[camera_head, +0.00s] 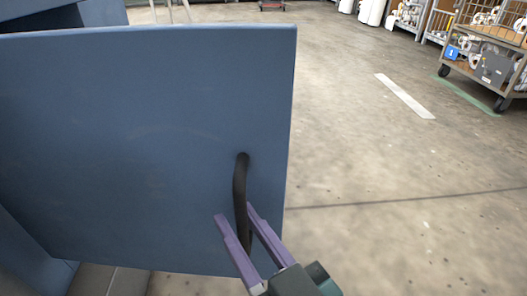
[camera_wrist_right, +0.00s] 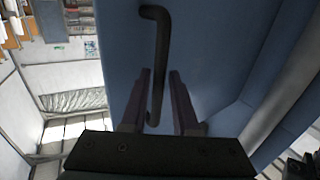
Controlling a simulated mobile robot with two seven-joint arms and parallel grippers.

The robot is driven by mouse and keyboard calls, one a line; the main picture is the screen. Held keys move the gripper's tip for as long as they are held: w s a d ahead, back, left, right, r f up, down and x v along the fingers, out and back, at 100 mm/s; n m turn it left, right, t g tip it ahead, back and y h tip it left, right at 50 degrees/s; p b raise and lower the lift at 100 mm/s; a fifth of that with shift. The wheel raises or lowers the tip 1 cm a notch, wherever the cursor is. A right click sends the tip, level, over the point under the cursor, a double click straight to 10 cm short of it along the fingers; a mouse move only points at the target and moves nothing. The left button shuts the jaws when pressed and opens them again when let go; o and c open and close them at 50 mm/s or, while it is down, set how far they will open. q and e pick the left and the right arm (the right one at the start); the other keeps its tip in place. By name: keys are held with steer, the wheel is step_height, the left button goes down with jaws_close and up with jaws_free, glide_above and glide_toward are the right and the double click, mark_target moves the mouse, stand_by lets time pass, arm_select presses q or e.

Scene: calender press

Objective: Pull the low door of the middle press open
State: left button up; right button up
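The blue door (camera_head: 130,130) fills the left half of the head view, and its free right edge stands out over the floor. A dark gap shows behind its top edge at the left. A black bar handle (camera_head: 240,180) is on its face near the right edge; it also shows in the right wrist view (camera_wrist_right: 160,45). My right gripper (camera_head: 236,212) has its purple fingers on either side of the handle's lower part. In the right wrist view the fingers (camera_wrist_right: 161,72) are apart, with a small gap beside the bar. My left gripper is not in view.
Blue press body (camera_head: 100,12) shows behind the door at the top left. The concrete floor (camera_head: 400,200) to the right is clear, with a white strip (camera_head: 405,96) on it. A wheeled cart with rolls (camera_head: 490,62) stands at the far right.

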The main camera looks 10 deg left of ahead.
steer(key=shift+o, duration=1.2)
steer(key=shift+r, duration=0.1)
steer(key=shift+d, duration=0.1)
steer(key=shift+s+d+r+p, duration=0.1)
steer(key=shift+s+d+p, duration=0.1)
steer(key=shift+s+p, duration=0.15)
steer(key=p+v, duration=0.2)
steer(key=v, duration=0.7)
steer(key=shift+p, duration=0.4)
